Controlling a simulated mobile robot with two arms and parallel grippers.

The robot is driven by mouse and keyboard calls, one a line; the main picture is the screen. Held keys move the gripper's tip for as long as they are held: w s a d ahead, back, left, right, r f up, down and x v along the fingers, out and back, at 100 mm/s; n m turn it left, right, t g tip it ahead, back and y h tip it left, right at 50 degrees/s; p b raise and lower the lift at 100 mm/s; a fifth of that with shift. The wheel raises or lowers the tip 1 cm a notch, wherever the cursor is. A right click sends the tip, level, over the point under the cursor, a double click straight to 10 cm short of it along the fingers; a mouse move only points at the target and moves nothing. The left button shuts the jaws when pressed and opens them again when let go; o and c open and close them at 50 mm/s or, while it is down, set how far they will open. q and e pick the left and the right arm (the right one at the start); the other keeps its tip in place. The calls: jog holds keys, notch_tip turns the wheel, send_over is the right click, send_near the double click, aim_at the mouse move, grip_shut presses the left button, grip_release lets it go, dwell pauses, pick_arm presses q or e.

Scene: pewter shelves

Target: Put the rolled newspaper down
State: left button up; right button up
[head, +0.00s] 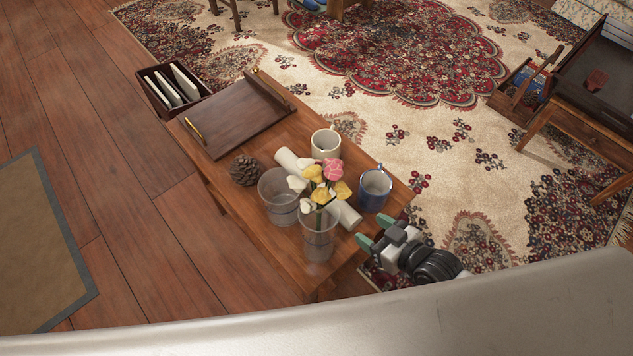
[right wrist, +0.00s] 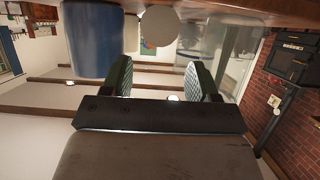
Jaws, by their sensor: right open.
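The rolled newspaper (head: 347,215) is an off-white roll lying on the wooden table (head: 233,187), its middle hidden behind flowers and a clear cup. Its round near end (right wrist: 168,27) shows in the right wrist view, beyond the fingertips and apart from them. My right gripper (head: 374,232) is open and empty at the table's right edge, just off that end. Its two green-grey fingers (right wrist: 162,78) stand apart in the right wrist view. My left gripper is not in view.
A blue mug (head: 374,190) stands right of the roll and a white mug (head: 325,144) behind it. A clear cup (head: 279,201) and a glass with flowers (head: 319,243) crowd the left and front. A pinecone (head: 244,171) and a dark tray (head: 236,122) are farther left.

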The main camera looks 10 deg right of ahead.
aim_at(345, 213)
jog(key=b+x, duration=0.1)
jog(key=x, duration=0.8)
jog(key=shift+w+f, duration=0.25)
jog(key=shift+f, duration=0.05)
